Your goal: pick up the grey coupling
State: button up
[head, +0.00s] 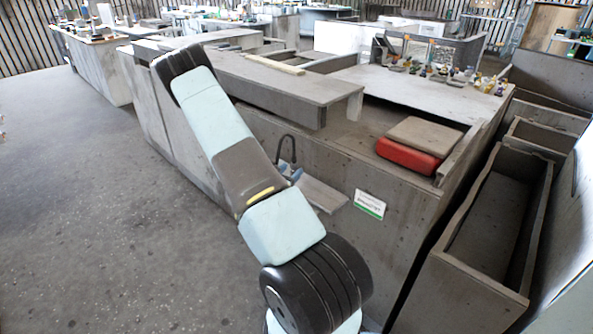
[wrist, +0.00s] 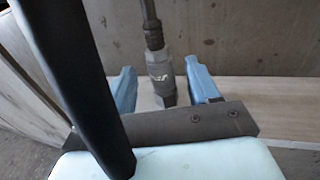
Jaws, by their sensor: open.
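The grey coupling (wrist: 160,76) is in the middle of the wrist view, upright on the end of a dark hose (wrist: 149,12) that comes from above. My gripper (wrist: 161,68) is open, with one blue finger on each side of the coupling and a visible gap on both sides. In the head view my gripper (head: 290,171) is small, beside the bench wall and under the curved black hose (head: 284,142). The coupling cannot be made out there.
A small ledge (head: 325,196) juts from the bench wall beside my gripper, with a white and green label (head: 370,204) to its right. A red box (head: 407,156) lies on the bench. Open grey bins (head: 478,255) stand at the right. The floor at left is clear.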

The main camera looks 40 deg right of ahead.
aim_at(296, 165)
jog(key=x, duration=0.5)
jog(key=shift+c, duration=0.2)
grip_shut()
dwell(0.3)
